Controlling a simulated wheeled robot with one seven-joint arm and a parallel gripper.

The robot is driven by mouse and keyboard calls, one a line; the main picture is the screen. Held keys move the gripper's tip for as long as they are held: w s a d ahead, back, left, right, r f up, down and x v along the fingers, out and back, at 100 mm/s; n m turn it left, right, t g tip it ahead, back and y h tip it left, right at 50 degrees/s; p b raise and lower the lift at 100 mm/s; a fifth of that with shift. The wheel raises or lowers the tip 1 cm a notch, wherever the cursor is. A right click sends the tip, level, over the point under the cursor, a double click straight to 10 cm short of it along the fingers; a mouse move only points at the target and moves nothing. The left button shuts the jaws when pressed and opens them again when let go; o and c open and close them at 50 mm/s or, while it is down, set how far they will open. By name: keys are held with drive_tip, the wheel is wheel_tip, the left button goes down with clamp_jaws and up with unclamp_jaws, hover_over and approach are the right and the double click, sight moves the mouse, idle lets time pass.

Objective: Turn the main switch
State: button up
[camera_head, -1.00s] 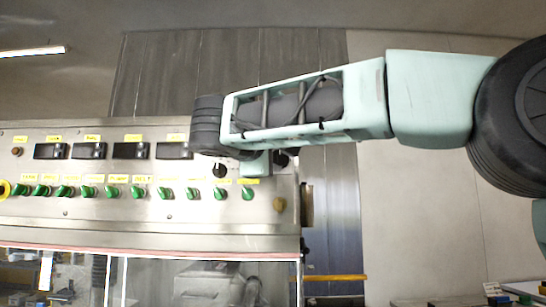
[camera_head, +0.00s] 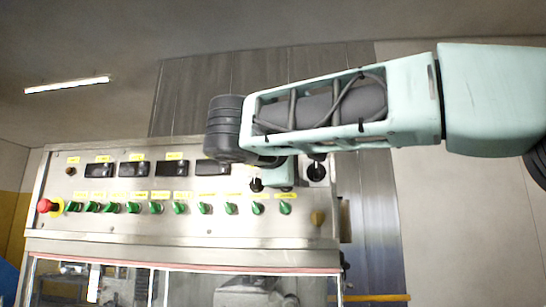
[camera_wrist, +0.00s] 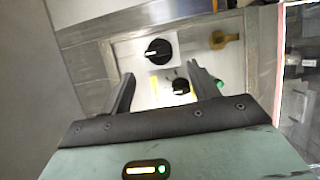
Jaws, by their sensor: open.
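A large black rotary knob (camera_head: 316,171) sits at the upper right of the control panel; it looks like the main switch. In the wrist view, this knob (camera_wrist: 158,50) is on a pale plate just beyond the fingertips. A smaller black knob (camera_head: 256,185) is left of it; in the wrist view it (camera_wrist: 181,87) shows between my fingers. My gripper (camera_wrist: 160,70) is open and empty, its fingers pointing at the panel. I cannot tell whether they touch it. In the head view my arm hides most of the gripper.
The metal panel (camera_head: 110,235) carries a row of green knobs (camera_head: 204,208), dark displays (camera_head: 128,169) and a red button (camera_head: 44,206). A brass-coloured knob (camera_head: 317,218) is below the large black knob. A glazed enclosure (camera_head: 190,285) lies below the panel.

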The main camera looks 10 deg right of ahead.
drive_tip(key=b+v, duration=0.1)
drive_tip(key=v, duration=1.1)
drive_tip(key=shift+s+a+b, duration=0.15)
drive_tip(key=shift+a+b, duration=0.05)
drive_tip(key=shift+b, duration=0.2)
drive_tip(key=shift+f, duration=0.1)
wheel_tip(320, 180, down, 28)
drive_tip(key=n+g+y, duration=0.5)
drive_tip(key=y, duration=0.2)
drive_tip(key=s+d+f+m+g+y, duration=0.2)
drive_tip(key=s+d+f+m+g, duration=0.1)
drive_tip(key=s+f, duration=0.7)
drive_tip(key=s+d+f+m+g+y, duration=0.3)
drive_tip(key=s+f, duration=0.6)
drive_tip(key=f, duration=0.5)
drive_tip(key=d+m+g, duration=0.1)
drive_tip(key=g, duration=0.1)
drive_tip(key=shift+s+d+g, duration=0.15)
drive_tip(key=shift+s+g, duration=0.25)
drive_tip(key=shift+f, duration=0.15)
